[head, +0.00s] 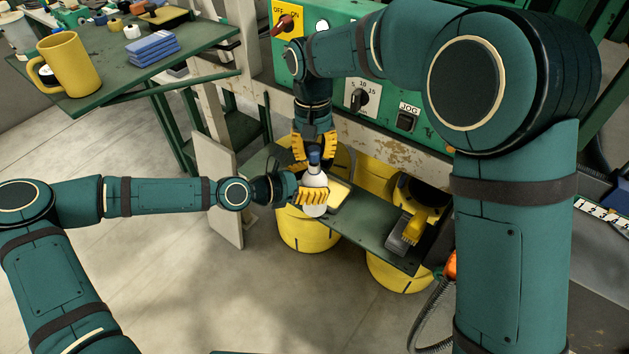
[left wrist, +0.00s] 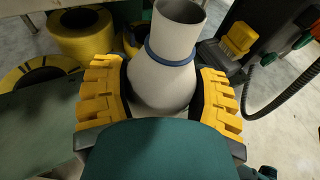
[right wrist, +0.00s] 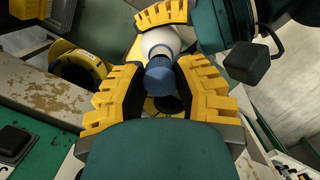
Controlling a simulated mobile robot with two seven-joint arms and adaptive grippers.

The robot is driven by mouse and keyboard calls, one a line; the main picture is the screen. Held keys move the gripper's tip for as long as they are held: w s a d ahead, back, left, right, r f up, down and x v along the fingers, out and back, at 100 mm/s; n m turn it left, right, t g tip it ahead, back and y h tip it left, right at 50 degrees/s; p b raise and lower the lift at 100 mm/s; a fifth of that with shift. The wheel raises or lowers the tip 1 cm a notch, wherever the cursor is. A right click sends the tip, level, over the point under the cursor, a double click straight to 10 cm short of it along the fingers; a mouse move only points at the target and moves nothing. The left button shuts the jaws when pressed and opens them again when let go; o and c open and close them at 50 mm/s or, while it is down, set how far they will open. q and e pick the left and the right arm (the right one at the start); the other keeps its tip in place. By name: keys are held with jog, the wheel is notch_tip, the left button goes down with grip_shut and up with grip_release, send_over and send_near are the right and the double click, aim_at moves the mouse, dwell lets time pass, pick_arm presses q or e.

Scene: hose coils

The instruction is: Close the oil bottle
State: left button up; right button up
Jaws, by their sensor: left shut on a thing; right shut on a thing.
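The oil bottle is white with a blue ring at its neck; it shows in the head view (head: 315,181), the left wrist view (left wrist: 165,80) and the right wrist view (right wrist: 159,40). My left gripper (head: 313,196) is shut around its body and holds it roughly upright by the green shelf. A blue cap (head: 314,158) is between the fingers of my right gripper (head: 314,146), which is shut on it from above. In the right wrist view the cap (right wrist: 160,78) lines up with the bottle's neck.
The green shelf (head: 372,232) holds a brush with a yellow handle (head: 416,226). Yellow hose coils (head: 308,234) stand below it. A green control panel (head: 385,115) is close behind my right gripper. A side table (head: 105,75) with a yellow mug (head: 70,64) stands at upper left.

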aim_at(314, 176)
jog(key=shift+f, duration=0.15)
dwell(0.7)
jog(key=shift+f, duration=0.85)
jog(key=shift+f, duration=0.5)
